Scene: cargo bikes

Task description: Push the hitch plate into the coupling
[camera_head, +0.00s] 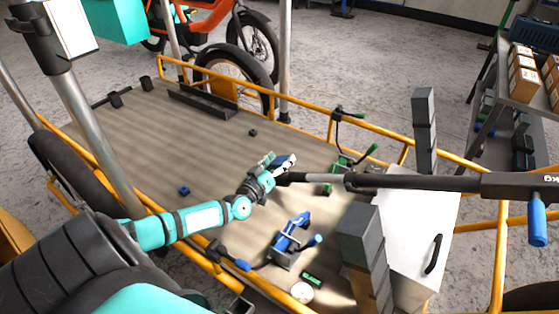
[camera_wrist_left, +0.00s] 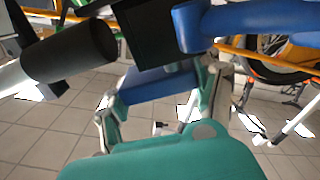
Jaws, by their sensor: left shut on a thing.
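My left gripper (camera_head: 279,162) reaches in over the cargo bed beside the left end of a long dark and silver bar (camera_head: 405,182). In the left wrist view its two fingers (camera_wrist_left: 160,100) are shut on a blue bar-like piece (camera_wrist_left: 155,88). A black block (camera_wrist_left: 140,30) with a thick blue tube (camera_wrist_left: 250,22) and a black cylinder (camera_wrist_left: 72,50) are close above the fingers. I cannot tell for certain which part is the hitch plate or the coupling, nor whether they touch. My right gripper is not in view.
A blue clamp-like device (camera_head: 291,240) and a green one (camera_head: 345,167) stand on the bed (camera_head: 190,140). A grey post (camera_head: 362,250) and a white box (camera_head: 420,225) stand at the right. Orange rails (camera_head: 300,129) edge the bed. Its left middle is mostly clear.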

